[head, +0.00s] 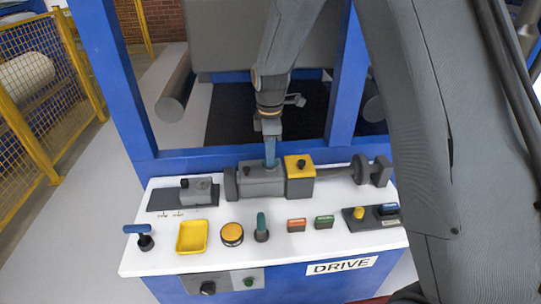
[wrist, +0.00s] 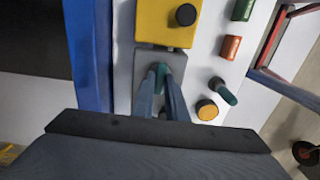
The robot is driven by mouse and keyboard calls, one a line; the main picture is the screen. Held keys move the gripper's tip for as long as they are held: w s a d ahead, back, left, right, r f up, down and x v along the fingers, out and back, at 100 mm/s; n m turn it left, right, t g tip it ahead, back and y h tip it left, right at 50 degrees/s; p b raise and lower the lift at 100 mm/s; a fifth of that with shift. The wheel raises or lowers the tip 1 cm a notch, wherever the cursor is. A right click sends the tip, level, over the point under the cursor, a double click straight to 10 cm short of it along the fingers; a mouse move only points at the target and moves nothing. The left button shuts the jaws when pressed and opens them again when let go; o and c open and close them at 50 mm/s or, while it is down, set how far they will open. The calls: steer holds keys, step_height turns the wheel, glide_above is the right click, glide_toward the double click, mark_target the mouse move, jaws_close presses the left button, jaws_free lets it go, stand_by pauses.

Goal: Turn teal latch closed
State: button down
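The teal latch (wrist: 160,74) is on top of the grey block (wrist: 138,64), beside the yellow block, in the wrist view. My gripper (wrist: 160,80) reaches down to it, with one finger on each side and the teal part filling the narrow gap between the tips. In the head view my gripper (head: 270,158) points straight down onto the grey block (head: 262,182), and the fingers mostly hide the latch. A separate teal lever (head: 262,228) stands upright on the white panel in front; it also shows in the wrist view (wrist: 224,92).
The yellow block (head: 299,177) with a black knob adjoins the grey block on the right. The white panel (head: 215,250) carries an orange button (head: 232,234), a yellow tray (head: 192,236), red (head: 297,225) and green (head: 324,222) switches, and a blue handle (head: 138,235). Blue frame posts (head: 343,90) rise behind.

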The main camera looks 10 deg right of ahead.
steer(key=shift+m, duration=0.3)
steer(key=m, duration=0.3)
steer(key=shift+m, duration=0.3)
steer(key=m, duration=0.4)
steer(key=shift+m+p, duration=0.3)
steer(key=m, duration=0.4)
steer(key=shift+m, duration=2.1)
steer(key=c, duration=1.8)
jaws_free()
steer(key=shift+o, duration=0.2)
